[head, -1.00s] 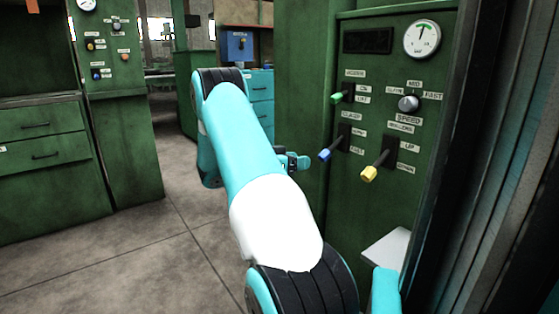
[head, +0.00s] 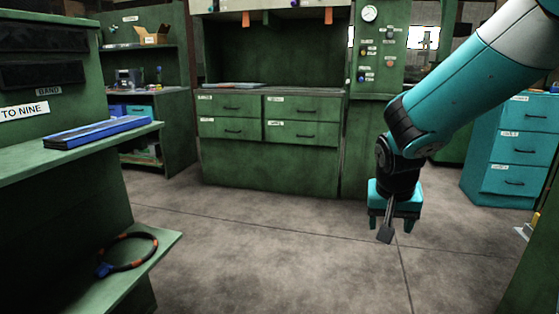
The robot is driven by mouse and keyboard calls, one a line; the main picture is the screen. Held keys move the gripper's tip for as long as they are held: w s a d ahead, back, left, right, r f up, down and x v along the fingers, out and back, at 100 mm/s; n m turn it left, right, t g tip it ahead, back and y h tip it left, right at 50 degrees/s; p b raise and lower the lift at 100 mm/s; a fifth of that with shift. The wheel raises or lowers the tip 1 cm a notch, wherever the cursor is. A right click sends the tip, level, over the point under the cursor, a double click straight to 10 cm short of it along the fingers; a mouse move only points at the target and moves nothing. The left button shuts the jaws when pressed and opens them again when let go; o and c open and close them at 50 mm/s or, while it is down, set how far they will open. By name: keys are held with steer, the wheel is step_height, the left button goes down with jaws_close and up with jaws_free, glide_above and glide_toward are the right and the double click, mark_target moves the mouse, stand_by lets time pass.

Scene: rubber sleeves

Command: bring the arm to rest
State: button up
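My arm comes in from the upper right of the head view and bends down at its dark wrist. My gripper (head: 390,222) hangs at the end, pointing down over open floor. Its two teal fingers stand apart. A thin grey piece with a flat end (head: 386,233) shows between and below them; it does not span the gap, and I cannot tell what it is. The gripper touches no furniture that I can see.
A green drawer bench (head: 270,165) stands behind, with teal drawers (head: 515,160) at right. Near left, green shelves hold a blue flat case (head: 98,132) and a black-orange loop (head: 135,250). The concrete floor (head: 260,255) between is clear.

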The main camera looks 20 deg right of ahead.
steer(key=s+a+r+n+g+y, duration=0.1)
steer(key=s+a+r+n+y, duration=0.25)
steer(key=s+a+n, duration=0.65)
steer(key=s+a+r+n+g+y, duration=0.15)
steer(key=s+a+n+y, duration=0.4)
steer(key=a, duration=0.85)
step_height(320, 180, up, 33)
steer(key=s+h+p, duration=0.1)
steer(key=s+p, duration=0.1)
steer(key=p, duration=3)
steer(key=shift+a+f+m+h, duration=0.2)
steer(key=shift+a+m+h, duration=0.1)
steer(key=shift+m+h, duration=0.15)
